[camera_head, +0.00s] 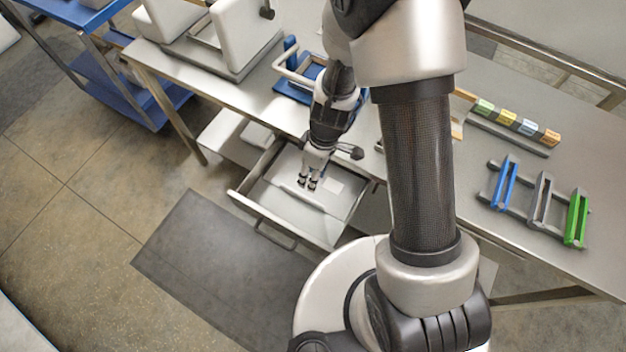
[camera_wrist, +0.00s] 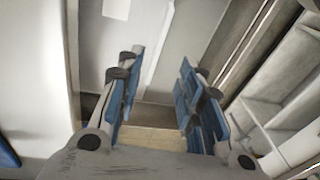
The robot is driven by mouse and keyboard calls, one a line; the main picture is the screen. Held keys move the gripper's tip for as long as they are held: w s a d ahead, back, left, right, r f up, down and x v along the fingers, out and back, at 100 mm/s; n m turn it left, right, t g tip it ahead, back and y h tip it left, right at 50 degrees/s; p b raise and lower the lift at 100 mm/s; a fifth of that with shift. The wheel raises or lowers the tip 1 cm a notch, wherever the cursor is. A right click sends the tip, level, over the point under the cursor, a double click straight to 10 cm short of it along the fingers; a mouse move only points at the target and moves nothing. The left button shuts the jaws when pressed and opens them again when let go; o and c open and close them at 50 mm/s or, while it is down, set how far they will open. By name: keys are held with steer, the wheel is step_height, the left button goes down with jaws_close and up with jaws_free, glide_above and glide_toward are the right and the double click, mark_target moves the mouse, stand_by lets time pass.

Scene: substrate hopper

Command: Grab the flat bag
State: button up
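The flat bag appears to be the pale, thin sheet (camera_head: 326,198) lying flat in the open drawer (camera_head: 238,196). It has a white label and a lighter strip along one edge. In the wrist view the pale sheet (camera_wrist: 108,36) shows at upper left, with the strip running up beside it. Its outline blends with the drawer floor, so its exact extent is hard to tell. My gripper (camera_head: 308,184) points down over the drawer. In the wrist view its blue-padded fingers (camera_wrist: 155,88) are apart with nothing held between them. I cannot tell whether the fingertips touch the bag.
The metal worktop (camera_head: 545,205) is above and behind the drawer. A blue-framed holder (camera_head: 295,85) stands on it, with coloured clips (camera_head: 540,195) at right. A dark mat (camera_head: 215,265) lies on the floor.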

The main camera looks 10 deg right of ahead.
steer(key=b, duration=0.2)
glide_above(304, 195)
steer(key=d, duration=0.2)
steer(key=f, duration=0.5)
steer(key=shift+s+a+f, duration=0.15)
steer(key=shift+a+f, duration=0.1)
steer(key=shift+f, duration=0.1)
steer(key=shift+a+f+b, duration=0.2)
steer(key=shift+f+b, duration=0.2)
steer(key=shift+f, duration=0.5)
steer(key=shift+a+f+b, duration=0.25)
steer(key=shift+f+b, duration=0.2)
steer(key=shift+f, duration=0.4)
steer(key=shift+a+f+b, duration=0.2)
steer(key=shift+f+b, duration=0.2)
steer(key=shift+f, duration=0.5)
steer(key=shift+r, duration=0.1)
steer(key=shift+c, duration=0.5)
jaws_close()
